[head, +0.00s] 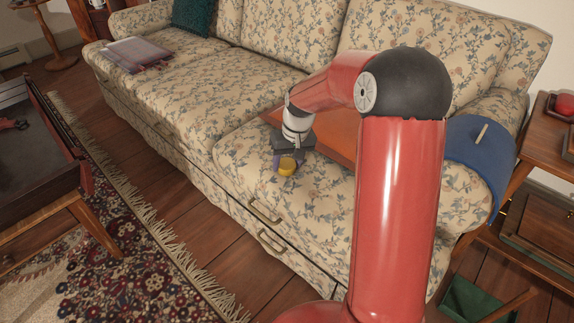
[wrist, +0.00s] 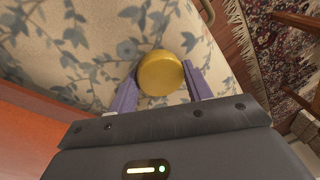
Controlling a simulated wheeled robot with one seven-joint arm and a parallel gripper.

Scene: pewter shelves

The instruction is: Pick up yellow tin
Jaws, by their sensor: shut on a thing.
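The yellow tin (head: 287,166) is small and round, at the front part of the floral sofa seat in the head view. In the wrist view the yellow tin (wrist: 161,73) shows its round golden top between the two purple fingers. My gripper (head: 284,163) is shut on the tin, with one finger on each side of it. The fingers also show in the wrist view (wrist: 158,85). I cannot tell whether the tin touches the seat or is just above it. The tin's lower side is hidden.
The floral sofa (head: 190,85) fills the middle. An orange-brown flat thing (head: 335,133) lies on the seat behind my gripper. A laptop-like flat stack (head: 135,54) lies at the sofa's far left. A blue cloth (head: 480,155) covers the right armrest. A wooden table (head: 40,190) stands left.

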